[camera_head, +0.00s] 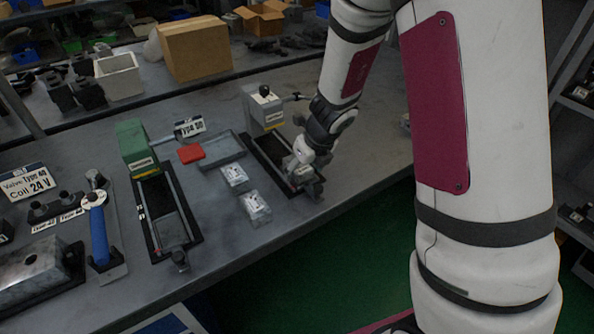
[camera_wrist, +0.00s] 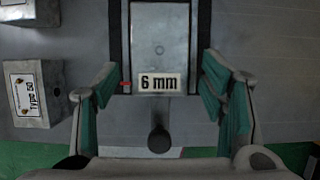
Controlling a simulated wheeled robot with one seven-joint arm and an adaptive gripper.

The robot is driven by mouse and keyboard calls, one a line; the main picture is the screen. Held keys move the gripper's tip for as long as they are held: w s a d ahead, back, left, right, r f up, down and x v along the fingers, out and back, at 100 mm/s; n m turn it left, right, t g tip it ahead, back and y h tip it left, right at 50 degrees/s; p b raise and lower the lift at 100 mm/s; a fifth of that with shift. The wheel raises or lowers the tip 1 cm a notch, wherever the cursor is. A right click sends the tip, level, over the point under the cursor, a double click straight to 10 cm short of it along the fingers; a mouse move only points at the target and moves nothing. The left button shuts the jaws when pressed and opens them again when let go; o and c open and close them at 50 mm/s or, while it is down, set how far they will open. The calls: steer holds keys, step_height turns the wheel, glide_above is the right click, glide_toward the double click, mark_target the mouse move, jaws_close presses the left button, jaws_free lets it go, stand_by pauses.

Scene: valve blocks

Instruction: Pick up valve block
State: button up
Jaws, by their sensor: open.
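Two small silver valve blocks with white labels, a nearer one (camera_head: 255,207) and a farther one (camera_head: 234,176), lie on the bench left of my gripper (camera_head: 308,176). In the wrist view one block (camera_wrist: 37,95) reads "Type 50" and sits left of the left finger, apart from it. Another block (camera_wrist: 30,10) is cut off at the top left. My gripper (camera_wrist: 158,82) is open with green pads. Its fingers are either side of the front end of a black-railed fixture (camera_head: 265,152), whose grey slide (camera_wrist: 160,40) carries a "6 mm" label. Nothing is held.
A dark knob (camera_wrist: 158,138) juts from the fixture's front. A second fixture with a green head (camera_head: 133,145), a grey tray (camera_head: 222,152), a red piece (camera_head: 191,153) and a blue-handled tool (camera_head: 99,235) are farther left. The bench's front edge is close.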

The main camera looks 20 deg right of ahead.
steer(key=shift+r, duration=0.1)
jaws_close()
steer(key=shift+r, duration=0.1)
